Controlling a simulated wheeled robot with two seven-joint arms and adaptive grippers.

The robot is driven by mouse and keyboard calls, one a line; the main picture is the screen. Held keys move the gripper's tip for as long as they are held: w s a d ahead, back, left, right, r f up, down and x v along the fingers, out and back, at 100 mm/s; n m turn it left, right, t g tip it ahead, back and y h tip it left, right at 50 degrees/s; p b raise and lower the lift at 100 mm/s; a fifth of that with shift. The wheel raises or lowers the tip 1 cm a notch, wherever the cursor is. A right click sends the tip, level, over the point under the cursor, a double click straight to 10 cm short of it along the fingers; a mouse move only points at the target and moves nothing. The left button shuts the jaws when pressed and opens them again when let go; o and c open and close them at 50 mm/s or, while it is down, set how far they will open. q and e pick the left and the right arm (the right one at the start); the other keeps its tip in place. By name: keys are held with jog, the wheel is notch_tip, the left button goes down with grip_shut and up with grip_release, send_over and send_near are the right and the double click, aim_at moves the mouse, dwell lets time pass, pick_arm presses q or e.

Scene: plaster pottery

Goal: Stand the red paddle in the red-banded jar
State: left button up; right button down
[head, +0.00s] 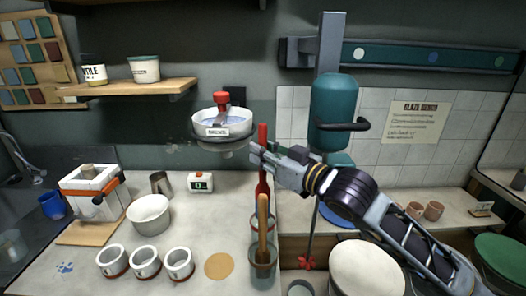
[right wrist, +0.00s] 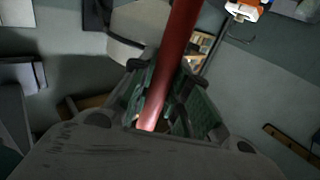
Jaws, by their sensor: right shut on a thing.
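My right gripper (head: 258,156) is shut on the red paddle (head: 262,188), which hangs upright below the jaws, its handle rising above them. In the right wrist view the paddle's red shaft (right wrist: 179,45) runs between the green-padded fingers (right wrist: 163,100). My left gripper is not in view.
Three white cups (head: 145,262) and a cork disc (head: 219,266) are to the left. A round white basin (head: 222,130) hangs behind, and a large pale drum (head: 366,270) stands right.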

aim_at(265, 177)
jog(key=shift+f, duration=0.5)
jog(key=shift+f+b, duration=0.3)
jog(key=shift+b, duration=0.05)
jog(key=shift+f, duration=0.3)
jog(key=shift+f+b, duration=0.35)
jog(key=shift+f, duration=0.45)
jog(key=shift+f+b, duration=0.35)
jog(key=shift+b, duration=0.1)
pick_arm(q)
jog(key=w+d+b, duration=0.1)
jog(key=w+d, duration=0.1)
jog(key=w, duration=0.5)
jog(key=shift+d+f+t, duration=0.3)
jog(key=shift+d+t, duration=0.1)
pick_arm(e)
jog(key=shift+f, duration=1.05)
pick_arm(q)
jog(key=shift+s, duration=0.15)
